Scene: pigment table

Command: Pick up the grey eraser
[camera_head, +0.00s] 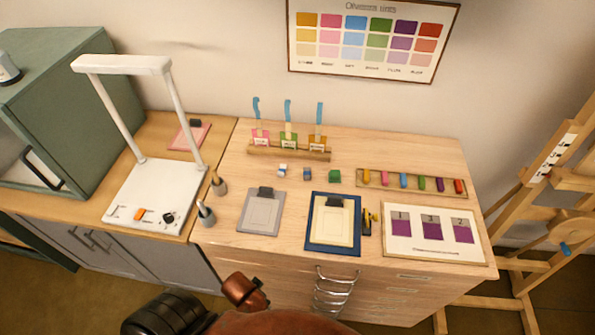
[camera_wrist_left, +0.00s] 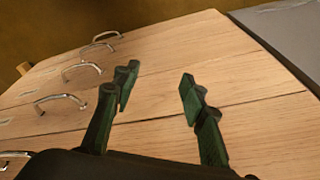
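No thing is plainly the grey eraser. A small dark grey lump (camera_head: 168,217) lies on the white lamp base at the left, beside an orange piece (camera_head: 139,214); it may be the eraser, but it is too small to tell. Small blocks stand mid-table: a white and blue one (camera_head: 283,169), a blue and greyish one (camera_head: 307,174) and a green one (camera_head: 334,176). My left gripper (camera_wrist_left: 157,86) is open and empty in the left wrist view, in front of the wooden drawer fronts, apart from all these objects. My right gripper is not in view.
The white lamp (camera_head: 122,64) arches over its base. Two dark cups (camera_head: 206,214) (camera_head: 219,187) stand near the table's left side. A grey clipboard (camera_head: 262,212), a blue-framed board (camera_head: 333,245) and a swatch card (camera_head: 430,251) line the front. Drawer handles (camera_wrist_left: 62,101) stick out below.

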